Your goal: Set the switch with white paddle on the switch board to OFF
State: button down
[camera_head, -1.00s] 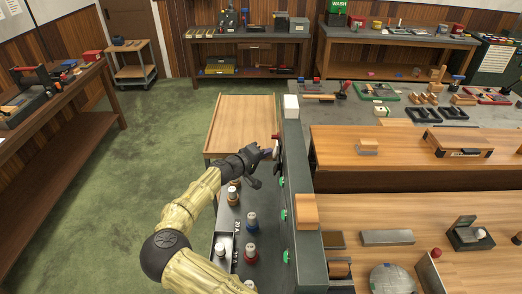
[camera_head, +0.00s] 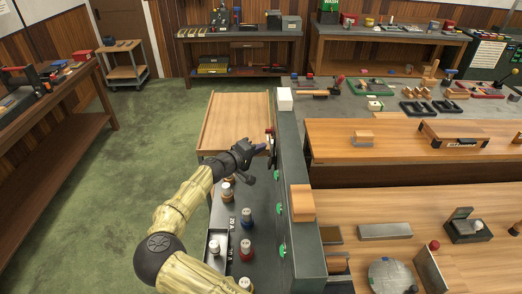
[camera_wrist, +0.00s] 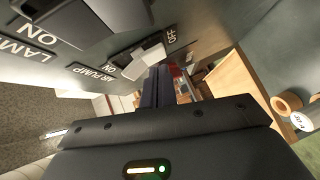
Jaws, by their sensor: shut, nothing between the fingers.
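The switch board (camera_head: 289,205) is a tall grey panel, seen nearly edge-on in the head view. In the wrist view its face (camera_wrist: 215,22) fills the top. The white paddle (camera_wrist: 146,60) sits by the label AIR PUMP, between the printed words ON and OFF. I cannot tell surely which way it is tipped. My gripper (camera_head: 264,147) is at the far part of the board's left face. In the wrist view my gripper (camera_wrist: 158,84) is shut and empty, its tips just below the white paddle. Whether they touch it is unclear.
A dark paddle (camera_wrist: 80,22) marked LAMP is close by on the board. Several green parts (camera_head: 280,209) stick out of the board's left face. Knobbed posts (camera_head: 246,217) stand on the bench below my arm. A wooden block (camera_head: 301,202) sits at the board's right.

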jog(key=s+a+b, duration=0.4)
jog(key=s+a, duration=0.3)
jog(key=a, duration=0.3)
jog(key=shift+a+f+b, duration=0.15)
jog(key=shift+f+b, duration=0.1)
jog(key=shift+b, duration=0.1)
jog(key=shift+s, duration=0.15)
